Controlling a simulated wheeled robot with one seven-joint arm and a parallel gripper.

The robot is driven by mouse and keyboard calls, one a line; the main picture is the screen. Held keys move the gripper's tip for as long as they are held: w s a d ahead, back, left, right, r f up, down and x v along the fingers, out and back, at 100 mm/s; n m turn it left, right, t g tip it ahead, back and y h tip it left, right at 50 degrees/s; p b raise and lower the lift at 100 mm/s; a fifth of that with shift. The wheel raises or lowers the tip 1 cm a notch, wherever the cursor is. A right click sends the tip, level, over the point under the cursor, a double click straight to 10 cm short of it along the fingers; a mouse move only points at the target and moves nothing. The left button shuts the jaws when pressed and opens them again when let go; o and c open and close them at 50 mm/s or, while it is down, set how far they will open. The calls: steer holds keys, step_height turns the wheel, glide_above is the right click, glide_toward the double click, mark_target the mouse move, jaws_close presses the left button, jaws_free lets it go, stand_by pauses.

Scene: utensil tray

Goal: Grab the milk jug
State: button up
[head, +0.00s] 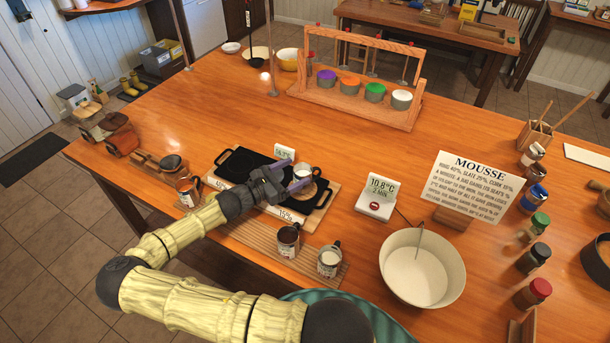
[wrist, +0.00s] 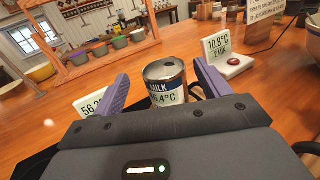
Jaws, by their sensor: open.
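The milk jug (wrist: 165,84) is a small metal can with a white label reading MILK and a temperature. It stands upright between the two purple fingers of my gripper (wrist: 161,74) in the wrist view. The fingers are apart on either side of it, and I cannot tell whether they touch it. In the head view the jug (head: 303,172) shows at the black hot plate (head: 240,163), partly hidden by my gripper (head: 293,180). Its base is hidden in the wrist view.
A temperature display (head: 284,152) stands behind the plate, and another (head: 377,197) to the right. Two labelled jugs (head: 288,240) (head: 329,259) stand on a slatted board in front. A large white bowl (head: 400,285) is at the right. The table behind the plate is mostly clear.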

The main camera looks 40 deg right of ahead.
mark_target(310, 166)
steer(key=shift+d, duration=0.45)
steer(key=d+p, duration=0.1)
steer(key=d, duration=0.1)
steer(key=s+d+p, duration=0.1)
steer(key=d+p, duration=0.1)
steer(key=shift+d+r, duration=0.15)
steer(key=shift+d, duration=0.2)
steer(key=shift+w+d+f, duration=0.1)
steer(key=shift+d+f, duration=0.1)
steer(key=shift+d, duration=0.05)
steer(key=c, duration=1.3)
steer(key=shift+r, duration=0.15)
